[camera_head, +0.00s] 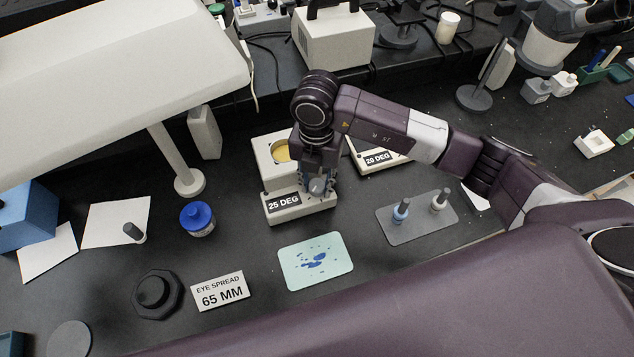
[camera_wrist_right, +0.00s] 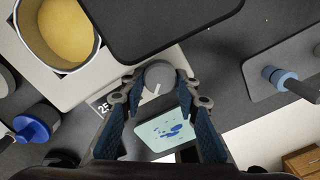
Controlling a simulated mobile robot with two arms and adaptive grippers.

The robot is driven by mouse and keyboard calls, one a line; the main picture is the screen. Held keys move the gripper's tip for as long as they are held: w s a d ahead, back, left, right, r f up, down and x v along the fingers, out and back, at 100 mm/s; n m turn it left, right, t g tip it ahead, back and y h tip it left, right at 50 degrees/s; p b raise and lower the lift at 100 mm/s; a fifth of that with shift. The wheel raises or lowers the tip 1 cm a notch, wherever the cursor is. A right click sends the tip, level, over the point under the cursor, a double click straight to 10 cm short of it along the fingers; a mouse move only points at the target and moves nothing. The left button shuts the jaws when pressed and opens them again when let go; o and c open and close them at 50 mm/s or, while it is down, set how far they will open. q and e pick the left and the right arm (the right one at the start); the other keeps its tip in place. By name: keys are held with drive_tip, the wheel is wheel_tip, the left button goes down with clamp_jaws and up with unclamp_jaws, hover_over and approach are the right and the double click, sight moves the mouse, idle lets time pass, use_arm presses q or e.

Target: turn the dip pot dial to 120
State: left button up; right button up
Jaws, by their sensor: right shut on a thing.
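The dip pot is a white box (camera_head: 270,160) with a round well of yellow wax (camera_head: 281,150), left of my right wrist. In the right wrist view the yellow well (camera_wrist_right: 66,30) is at top left. The round grey dial (camera_head: 317,187) is on the box's front right part; it also shows in the right wrist view (camera_wrist_right: 158,74) with a pale pointer mark. My right gripper (camera_wrist_right: 157,88) points down and is shut on the dial, a finger on each side. The dial's numbers are not readable. My left gripper is not in view.
A "25 DEG" label (camera_head: 284,202) is at the box's front, and a "20 DEG" label (camera_head: 377,158) is behind my wrist. A blue-capped jar (camera_head: 197,218) stands left, a blue-spotted mat (camera_head: 316,261) in front, and a grey plate with pegs (camera_head: 420,226) right.

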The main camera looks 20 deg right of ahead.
drive_tip(key=shift+r+m, duration=0.1)
drive_tip(key=shift+m, duration=0.5)
drive_tip(key=o, duration=1.2)
drive_tip(key=shift+c, duration=0.2)
